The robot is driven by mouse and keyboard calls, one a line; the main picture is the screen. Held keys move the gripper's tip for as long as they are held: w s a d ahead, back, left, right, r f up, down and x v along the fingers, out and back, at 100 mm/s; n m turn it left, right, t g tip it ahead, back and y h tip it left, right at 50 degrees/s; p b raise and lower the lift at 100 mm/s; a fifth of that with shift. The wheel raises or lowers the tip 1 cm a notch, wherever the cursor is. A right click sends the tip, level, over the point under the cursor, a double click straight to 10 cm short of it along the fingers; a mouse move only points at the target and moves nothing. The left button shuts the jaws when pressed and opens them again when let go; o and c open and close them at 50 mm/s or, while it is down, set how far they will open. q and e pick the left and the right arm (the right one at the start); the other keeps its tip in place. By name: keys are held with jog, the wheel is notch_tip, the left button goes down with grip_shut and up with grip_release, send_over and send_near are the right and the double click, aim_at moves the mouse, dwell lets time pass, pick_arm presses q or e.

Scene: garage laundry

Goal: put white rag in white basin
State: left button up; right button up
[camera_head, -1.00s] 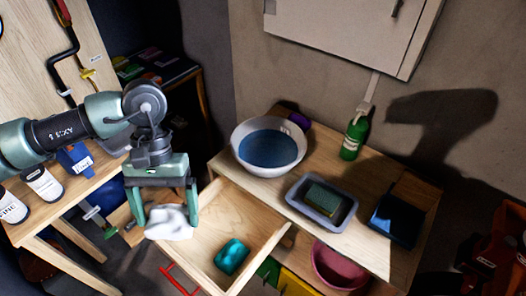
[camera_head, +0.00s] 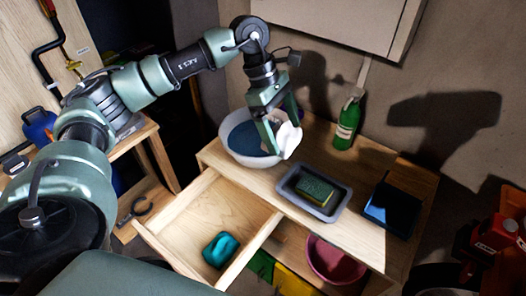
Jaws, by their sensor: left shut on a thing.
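The white basin (camera_head: 231,153) stands on the wooden cabinet top and holds something blue, its inside partly hidden by my gripper. My left gripper (camera_head: 284,142) is shut on the white rag (camera_head: 288,138), at the basin's right side. The rag hangs between the fingers over or just beside the basin's right rim; I cannot tell which. My right gripper is not in view.
A grey tray (camera_head: 287,188) with a green-yellow sponge (camera_head: 315,190) lies right of the basin. A green bottle (camera_head: 347,122) stands behind. A dark blue box (camera_head: 393,210) is at the right. The open drawer (camera_head: 190,237) holds a teal object (camera_head: 221,250).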

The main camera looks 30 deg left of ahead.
pick_arm(q)
jog(key=w+a+n+t+y+b, duration=0.25)
jog(key=w+a+n, duration=0.25)
jog(key=n, duration=0.5)
jog(key=r+n+t+y+b, duration=0.2)
jog(key=n+y, duration=0.2)
jog(key=n, duration=0.7)
send_over(258, 138)
jog(key=s+d, duration=0.2)
jog(key=s, duration=0.1)
jog(key=shift+h, duration=0.25)
notch_tip(258, 138, down, 20)
jog(key=p, duration=0.3)
jog(key=shift+d+r, duration=0.1)
jog(key=shift+d, duration=0.05)
jog(key=o, duration=1.1)
jog(key=shift+s, duration=0.1)
jog(key=b+v, duration=0.2)
jog(key=v, duration=1)
jog(key=shift+r, duration=0.2)
